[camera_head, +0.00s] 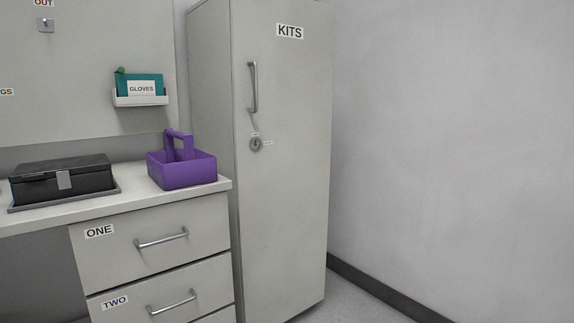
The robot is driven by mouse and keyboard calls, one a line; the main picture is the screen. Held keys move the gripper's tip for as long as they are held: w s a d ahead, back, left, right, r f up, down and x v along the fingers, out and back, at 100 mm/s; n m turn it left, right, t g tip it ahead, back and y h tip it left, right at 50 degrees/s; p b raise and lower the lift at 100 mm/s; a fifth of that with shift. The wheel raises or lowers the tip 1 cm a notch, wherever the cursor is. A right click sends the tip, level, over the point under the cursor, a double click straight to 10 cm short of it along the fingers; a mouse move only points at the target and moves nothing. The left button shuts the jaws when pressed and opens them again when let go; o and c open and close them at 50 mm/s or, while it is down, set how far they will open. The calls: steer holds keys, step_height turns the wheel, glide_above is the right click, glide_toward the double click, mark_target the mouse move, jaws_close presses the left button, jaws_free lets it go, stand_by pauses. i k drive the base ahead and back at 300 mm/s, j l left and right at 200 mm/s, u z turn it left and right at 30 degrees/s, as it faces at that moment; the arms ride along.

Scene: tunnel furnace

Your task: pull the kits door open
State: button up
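A tall pale grey cabinet stands right of centre in the head view. Its kits door (284,200) faces me and looks shut, with a "KITS" label (289,31) near the top. A vertical metal bar handle (253,87) sits on the door's left side. My gripper is not in view.
A counter (130,203) left of the cabinet holds a purple caddy (183,172) and a black case (62,180). Drawers ONE (205,240) and TWO (205,280) below look shut, their handles sticking out. A grey wall (450,140) stands to the right.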

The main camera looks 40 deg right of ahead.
mark_target(282, 51)
steer(key=z, duration=0.85)
